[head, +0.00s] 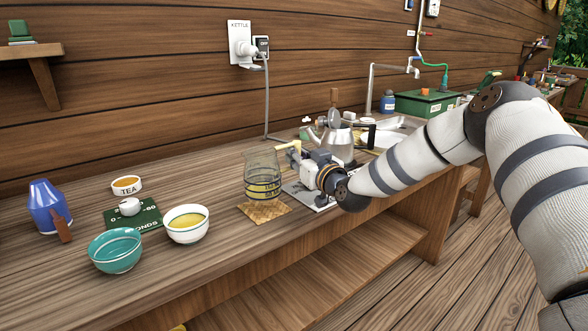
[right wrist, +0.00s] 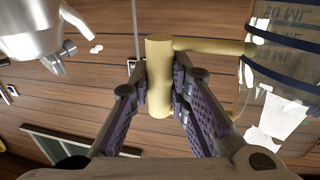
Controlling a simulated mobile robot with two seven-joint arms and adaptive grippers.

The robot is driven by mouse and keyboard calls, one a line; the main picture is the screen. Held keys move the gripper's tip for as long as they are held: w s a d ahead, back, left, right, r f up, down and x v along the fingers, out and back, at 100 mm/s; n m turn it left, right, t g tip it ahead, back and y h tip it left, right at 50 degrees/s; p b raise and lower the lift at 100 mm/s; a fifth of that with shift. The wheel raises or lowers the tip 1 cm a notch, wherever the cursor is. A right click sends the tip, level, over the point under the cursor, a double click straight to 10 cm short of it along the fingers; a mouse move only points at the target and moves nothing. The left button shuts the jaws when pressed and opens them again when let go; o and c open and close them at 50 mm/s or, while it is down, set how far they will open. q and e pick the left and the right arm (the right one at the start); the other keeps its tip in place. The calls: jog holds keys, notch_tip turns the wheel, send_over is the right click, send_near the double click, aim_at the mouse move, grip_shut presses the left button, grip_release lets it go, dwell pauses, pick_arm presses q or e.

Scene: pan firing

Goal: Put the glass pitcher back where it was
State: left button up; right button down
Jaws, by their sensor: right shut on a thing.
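The glass pitcher (head: 262,178), clear with dark markings and bands, is upright over the woven tan mat (head: 266,213) near the counter's front edge. I cannot tell whether its base touches the mat or hangs just above it. My right gripper (head: 297,154) comes from the right and is shut on the pitcher's pale yellow handle. In the right wrist view the upright handle bar (right wrist: 159,80) sits between both finger pads, and the glass body (right wrist: 285,85) is at the right. My left gripper is not in view.
A steel kettle (head: 338,142) stands just behind my right gripper. Counter behind the pitcher is clear.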

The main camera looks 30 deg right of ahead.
jog(key=f, duration=0.3)
jog(key=shift+w+d+f+b, duration=0.15)
jog(key=shift+w+f+b, duration=0.1)
jog(key=shift+f+b, duration=0.05)
jog(key=shift+r, duration=0.2)
jog(key=shift+f, duration=0.15)
jog(key=c, duration=1.5)
grip_release()
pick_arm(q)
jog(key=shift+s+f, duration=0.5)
